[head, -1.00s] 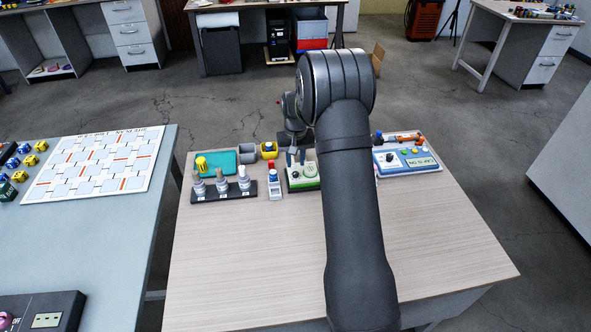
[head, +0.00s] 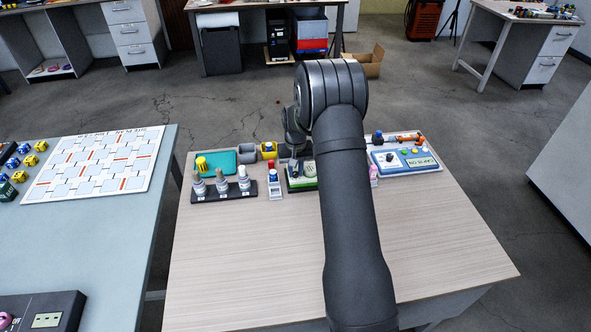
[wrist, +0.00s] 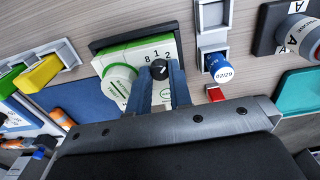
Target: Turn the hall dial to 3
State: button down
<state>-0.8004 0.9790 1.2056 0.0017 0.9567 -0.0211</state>
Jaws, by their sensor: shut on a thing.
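The dial unit is a white box with green print on a dark base, left of my arm in the head view (head: 293,187). In the wrist view the dial box (wrist: 130,55) carries a small black knob (wrist: 158,69) with 8, 1 and 2 printed around its far side. A larger white and green round part (wrist: 117,82) sits to its left. My gripper (wrist: 159,75) has its blue-grey fingers on both sides of the black knob and is shut on it. The knob's near side and remaining numbers are hidden. My gripper (head: 298,163) is partly hidden in the head view.
A row of bottles (head: 221,184), a teal pad (head: 215,160) and a white-blue panel (head: 405,161) share the table. The table front (head: 240,260) is clear.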

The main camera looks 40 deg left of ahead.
jog(key=m, duration=0.4)
jog(key=shift+m, duration=2.3)
jog(key=c, duration=1.6)
grip_release()
jog(key=shift+o, duration=0.2)
